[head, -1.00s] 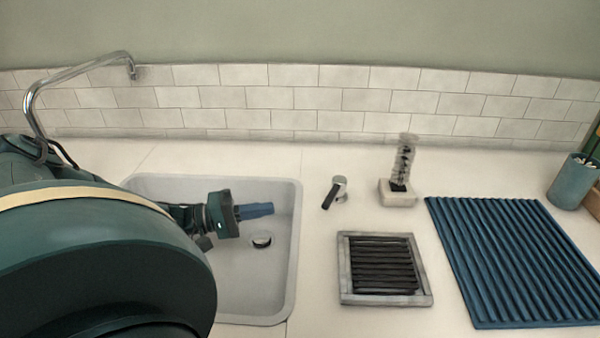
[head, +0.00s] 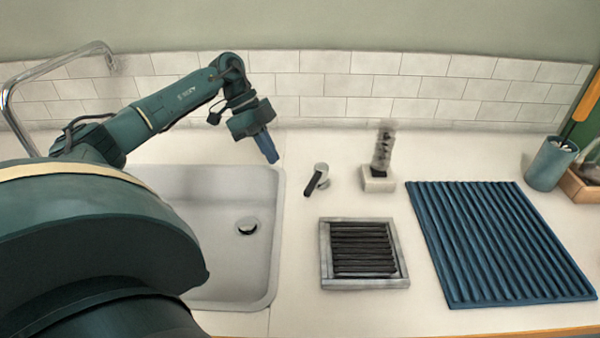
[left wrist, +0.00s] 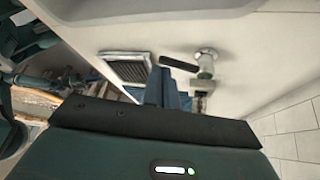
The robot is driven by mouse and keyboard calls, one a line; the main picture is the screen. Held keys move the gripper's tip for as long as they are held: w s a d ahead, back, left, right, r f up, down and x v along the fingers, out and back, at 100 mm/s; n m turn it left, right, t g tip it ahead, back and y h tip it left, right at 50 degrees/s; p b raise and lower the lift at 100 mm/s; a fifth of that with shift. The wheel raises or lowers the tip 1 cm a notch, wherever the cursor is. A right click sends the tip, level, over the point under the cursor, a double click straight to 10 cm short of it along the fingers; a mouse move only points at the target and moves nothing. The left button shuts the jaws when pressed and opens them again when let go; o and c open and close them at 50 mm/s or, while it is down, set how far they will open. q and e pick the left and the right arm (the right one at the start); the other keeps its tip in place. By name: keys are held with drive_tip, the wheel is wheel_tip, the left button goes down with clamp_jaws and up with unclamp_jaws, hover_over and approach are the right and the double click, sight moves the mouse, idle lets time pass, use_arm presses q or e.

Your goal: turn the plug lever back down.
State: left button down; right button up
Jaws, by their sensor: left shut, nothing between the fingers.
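The plug lever, a chrome knob with a black handle (head: 312,183), stands on the counter just right of the sink. Its handle points to the front left in the head view. In the left wrist view the black handle (left wrist: 180,63) lies to the left of its chrome body (left wrist: 206,57). The sink plug (head: 247,226) is a round drain piece on the sink floor. My left gripper (head: 273,158) is shut and empty, its blue fingers pointing down above the sink's back right corner, left of the lever and apart from it. My right gripper is not in view.
The sink (head: 277,240) lies left of the lever, with a faucet (head: 50,75) behind. A small block with a brush-like column (head: 379,183) stands right of the lever. A framed black ribbed tray (head: 325,255), a blue ribbed mat (head: 490,240) and a cup (head: 548,165) lie farther right.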

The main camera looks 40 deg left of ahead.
sight(315, 180)
use_arm(q)
drive_tip(key=w+f, duration=0.1)
drive_tip(key=f, duration=0.1)
drive_tip(key=w+f+y, duration=0.1)
drive_tip(key=f, duration=0.2)
drive_tip(key=w+d+f+y, duration=0.1)
drive_tip(key=f, duration=0.1)
drive_tip(key=shift+d+f, duration=0.1)
drive_tip(key=shift+f, duration=0.25)
drive_tip(key=shift+w+d+r+t, duration=0.15)
drive_tip(key=shift+w+d, duration=0.05)
drive_tip(key=shift+d, duration=0.4)
drive_tip(key=shift+w+d+r+t, duration=0.1)
drive_tip(key=shift+w+d+t, duration=0.1)
drive_tip(key=shift+d, duration=0.4)
drive_tip(key=shift+w+d, duration=0.2)
drive_tip(key=shift+d, duration=0.4)
drive_tip(key=shift+p, duration=0.35)
